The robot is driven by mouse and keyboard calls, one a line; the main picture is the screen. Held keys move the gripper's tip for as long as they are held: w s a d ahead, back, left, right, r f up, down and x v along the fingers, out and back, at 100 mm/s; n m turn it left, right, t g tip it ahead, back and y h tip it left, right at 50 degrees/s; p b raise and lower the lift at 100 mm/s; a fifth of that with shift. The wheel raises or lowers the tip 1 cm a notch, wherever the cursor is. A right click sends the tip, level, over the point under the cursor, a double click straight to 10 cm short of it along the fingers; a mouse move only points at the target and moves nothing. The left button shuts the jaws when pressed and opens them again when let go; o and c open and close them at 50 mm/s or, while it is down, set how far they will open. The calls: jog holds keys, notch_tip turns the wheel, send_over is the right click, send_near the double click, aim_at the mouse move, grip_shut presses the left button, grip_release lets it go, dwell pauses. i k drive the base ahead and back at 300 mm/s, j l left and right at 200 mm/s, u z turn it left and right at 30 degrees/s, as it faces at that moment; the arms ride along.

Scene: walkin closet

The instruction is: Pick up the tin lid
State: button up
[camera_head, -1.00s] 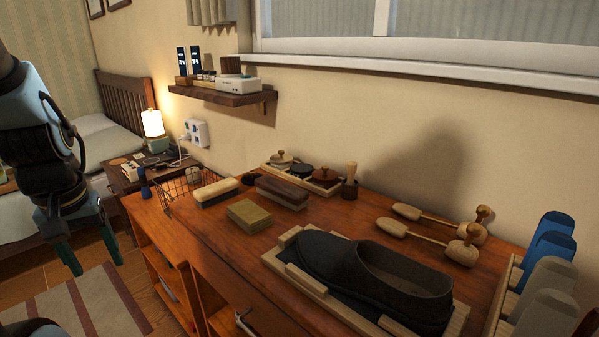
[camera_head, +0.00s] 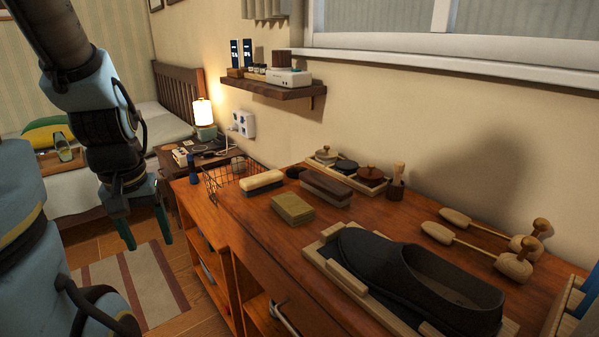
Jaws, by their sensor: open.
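A shallow wooden tray (camera_head: 382,191) stands at the back of the wooden dresser top, against the wall. It holds a pale round tin with a knobbed lid (camera_head: 327,154), a dark round piece (camera_head: 346,166) and a reddish-brown knobbed lid (camera_head: 370,175). I cannot tell which of these is the tin lid, or whether each lid sits on a tin. My gripper (camera_head: 147,232) is open and empty, fingers pointing down, at the left over the floor, well away from the tray.
Two brushes (camera_head: 325,188), a sponge block (camera_head: 292,208) and a wire basket (camera_head: 232,178) lie left of the tray. A dark shoe (camera_head: 410,285) on a wooden board fills the front. Wooden shoe stretchers (camera_head: 480,240) lie right. A wall shelf (camera_head: 270,88) hangs above.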

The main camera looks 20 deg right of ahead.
aim_at(293, 172)
jog(key=i+j+z, duration=0.25)
jog(key=i, duration=0.25)
jog(key=i+j+z, duration=0.25)
jog(key=i+j, duration=0.15)
